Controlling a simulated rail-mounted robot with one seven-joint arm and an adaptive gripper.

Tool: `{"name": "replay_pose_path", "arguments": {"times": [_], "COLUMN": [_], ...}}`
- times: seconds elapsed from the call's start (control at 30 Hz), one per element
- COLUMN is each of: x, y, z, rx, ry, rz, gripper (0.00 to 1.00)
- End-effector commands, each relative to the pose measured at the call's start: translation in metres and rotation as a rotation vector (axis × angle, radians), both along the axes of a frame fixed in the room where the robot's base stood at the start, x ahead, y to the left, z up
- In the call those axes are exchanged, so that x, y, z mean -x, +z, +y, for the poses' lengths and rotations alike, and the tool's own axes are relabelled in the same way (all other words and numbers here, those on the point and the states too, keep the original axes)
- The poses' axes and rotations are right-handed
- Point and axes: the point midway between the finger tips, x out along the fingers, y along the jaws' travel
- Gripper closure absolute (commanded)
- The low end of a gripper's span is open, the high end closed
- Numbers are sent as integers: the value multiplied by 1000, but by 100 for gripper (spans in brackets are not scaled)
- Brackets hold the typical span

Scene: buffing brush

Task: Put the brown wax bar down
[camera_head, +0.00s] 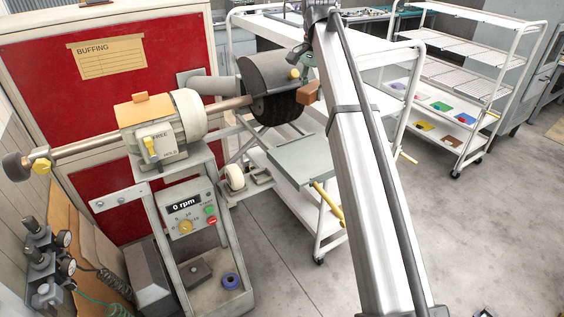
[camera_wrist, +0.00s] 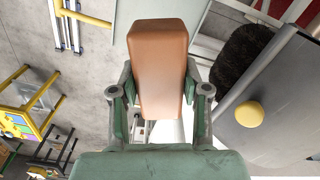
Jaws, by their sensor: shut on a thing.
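The brown wax bar (camera_wrist: 158,70) is between the fingers of my gripper (camera_wrist: 160,95) in the wrist view, and the fingers are shut on it. In the head view the bar (camera_head: 309,92) is held in the air beside the dark buffing brush (camera_head: 275,107). I cannot tell whether bar and brush touch. My gripper (camera_head: 303,68) is partly hidden there behind my arm. In the wrist view the brush (camera_wrist: 245,60) is to the right of the bar, apart from it. A grey flat plate (camera_head: 302,160) with a yellow handle is below the bar.
The buffing machine's motor (camera_head: 163,125) stands left, its control panel (camera_head: 188,207) reading 0 rpm. A white cart (camera_head: 325,225) stands behind the plate. A rack (camera_head: 470,85) at the right has several coloured patches on a lower shelf. Floor at the right is clear.

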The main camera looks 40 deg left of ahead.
Motion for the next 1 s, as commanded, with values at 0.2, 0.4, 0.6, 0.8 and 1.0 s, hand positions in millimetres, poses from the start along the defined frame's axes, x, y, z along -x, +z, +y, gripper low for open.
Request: {"name": "replay_pose_path", "arguments": {"times": [0.2,0.4,0.6,0.8,1.0], "x": [1,1,3,3,2], "y": [0,-4,-37,-86,-130], "z": [-2,-3,-5,-5,-4], "rx": [-1,0,1,2,1], "ry": [-222,-318,-328,-326,-326], "rz": [0,-1,1,1,0], "gripper": [94,94,94,94,94]}}
